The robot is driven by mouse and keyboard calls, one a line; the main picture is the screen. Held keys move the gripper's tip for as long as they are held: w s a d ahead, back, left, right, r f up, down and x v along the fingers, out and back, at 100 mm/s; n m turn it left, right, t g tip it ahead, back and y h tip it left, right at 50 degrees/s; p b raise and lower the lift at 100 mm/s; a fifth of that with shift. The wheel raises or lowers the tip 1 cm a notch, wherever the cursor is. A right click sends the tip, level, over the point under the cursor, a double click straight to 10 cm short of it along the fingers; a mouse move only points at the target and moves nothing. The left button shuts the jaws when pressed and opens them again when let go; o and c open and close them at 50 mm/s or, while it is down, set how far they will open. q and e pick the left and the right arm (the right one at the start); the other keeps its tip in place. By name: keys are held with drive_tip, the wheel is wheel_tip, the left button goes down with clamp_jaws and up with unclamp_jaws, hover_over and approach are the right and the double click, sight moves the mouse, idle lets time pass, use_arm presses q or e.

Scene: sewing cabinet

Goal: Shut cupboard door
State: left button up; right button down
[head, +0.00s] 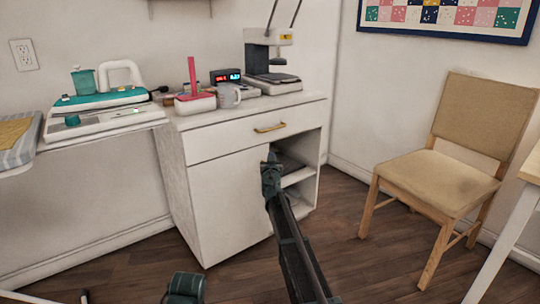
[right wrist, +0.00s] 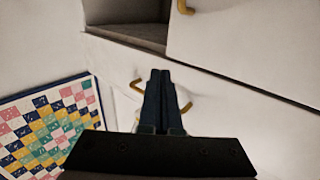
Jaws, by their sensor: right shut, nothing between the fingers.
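The white cupboard door (head: 225,205) is the lower left front panel of the sewing cabinet, below the drawer (head: 230,140). It looks flush or nearly flush with the cabinet front; a small gap cannot be ruled out. My right gripper (head: 268,162) is at the door's upper right edge in the head view, beside the open shelves, and covers that part. In the right wrist view, the right gripper (right wrist: 160,75) is shut and empty, with the drawer handle (right wrist: 184,107) behind its fingers. The door (right wrist: 250,45) and its brass handle (right wrist: 185,7) are at the top. Contact cannot be told.
Open shelves (head: 300,177) are right of the door. A mug (head: 228,96) and machines stand on the cabinet top. A wooden chair (head: 440,170) is on the right. The floor between chair and cabinet is clear.

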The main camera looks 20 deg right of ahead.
drive_tip(key=s+d, duration=0.3)
drive_tip(key=s, duration=0.6)
drive_tip(key=shift+s+d, duration=0.3)
drive_tip(key=shift+s, duration=0.05)
drive_tip(key=s+a+f+n+g+y+p, duration=0.1)
drive_tip(key=s+a+f+n+g+p, duration=0.2)
drive_tip(key=s+a+g, duration=0.8)
drive_tip(key=s+a+f+n+y+p, duration=0.1)
drive_tip(key=s+a+f+n+p, duration=0.35)
drive_tip(key=s, duration=1.25)
drive_tip(key=s+a+f+m+g+y+p, duration=0.15)
drive_tip(key=s+a+f+g, duration=0.4)
drive_tip(key=s+a, duration=0.8)
wheel_tip(320, 180, up, 39)
drive_tip(key=s+n+p, duration=0.1)
drive_tip(key=s+p, duration=0.1)
drive_tip(key=p, duration=3.6)
drive_tip(key=shift+d+f+g, duration=0.15)
drive_tip(key=shift+d+g, duration=0.2)
drive_tip(key=shift+g, duration=0.1)
drive_tip(key=shift+s+y, duration=0.1)
drive_tip(key=shift+y, duration=0.15)
